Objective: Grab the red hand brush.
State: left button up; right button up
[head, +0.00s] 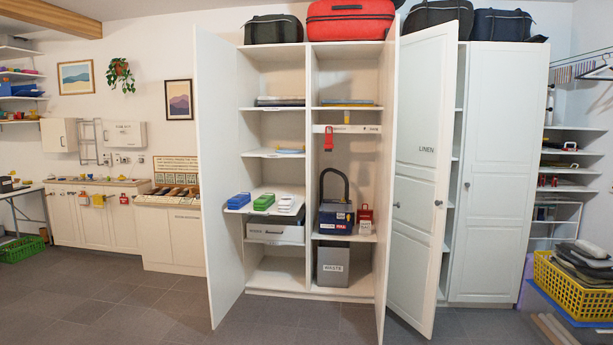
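A red object that looks like the hand brush (329,138) hangs from a white rail (366,129) in the right-hand compartment of the open tall cabinet (308,166). It hangs upright, with open space below it. It is small in the picture, so its bristles cannot be made out. Neither of my grippers shows in the head view.
Both doors of the cabinet stand open, the left door (218,170) and the right door (389,170). A linen door (421,170) stands ajar. The grey floor (120,305) in front is clear.

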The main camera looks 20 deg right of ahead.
aim_at(328, 144)
jog(key=i+z, duration=0.25)
jog(key=i+l+z, duration=0.1)
jog(key=z, duration=0.2)
jog(key=i, duration=2.3)
jog(key=i+j, duration=0.15)
jog(key=i, duration=2.1)
